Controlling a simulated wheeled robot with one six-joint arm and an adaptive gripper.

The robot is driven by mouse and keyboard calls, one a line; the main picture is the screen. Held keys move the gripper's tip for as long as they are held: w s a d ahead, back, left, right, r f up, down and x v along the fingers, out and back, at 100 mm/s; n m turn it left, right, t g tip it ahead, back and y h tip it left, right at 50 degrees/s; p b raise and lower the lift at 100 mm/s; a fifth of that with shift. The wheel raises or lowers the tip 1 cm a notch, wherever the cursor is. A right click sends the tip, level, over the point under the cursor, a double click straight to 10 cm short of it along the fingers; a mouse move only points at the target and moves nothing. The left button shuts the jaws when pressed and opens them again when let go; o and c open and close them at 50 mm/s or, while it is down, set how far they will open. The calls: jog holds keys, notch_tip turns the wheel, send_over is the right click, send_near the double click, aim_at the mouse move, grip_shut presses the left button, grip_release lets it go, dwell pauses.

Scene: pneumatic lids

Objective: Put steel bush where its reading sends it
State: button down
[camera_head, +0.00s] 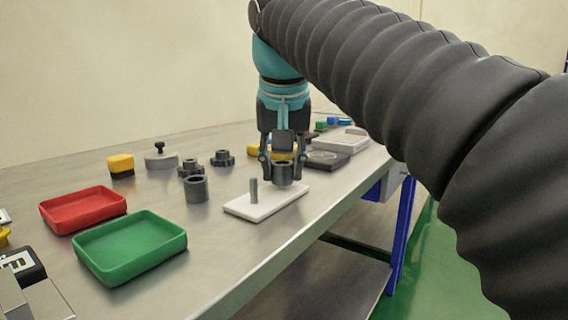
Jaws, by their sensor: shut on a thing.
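My gripper (283,158) points down and is shut on a grey steel bush (283,174), a short hollow cylinder with its open end up. The bush is over the right part of a white plate (272,208) with an upright grey peg (254,191). The peg stands to the left of the bush, apart from it. I cannot tell whether the bush touches the plate. A second, similar grey bush (197,190) stands on the table left of the plate. A red tray (83,209) and a green tray (130,247) sit at the left; both look empty.
Dark knobbed parts (222,158), a grey lidded weight (160,158) and a yellow block (120,164) stand toward the back. A flat grey device (326,158) lies behind my gripper. A partly cut-off dark instrument (22,266) is at lower left. The steel table's front is bare.

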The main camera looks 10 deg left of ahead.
jog(key=shift+f+b, duration=0.3)
jog(key=shift+f, duration=0.15)
dwell(0.4)
jog(key=shift+c, duration=1.2)
grip_release()
jog(key=shift+r+p, duration=3.55)
jog(key=shift+d+f, duration=0.1)
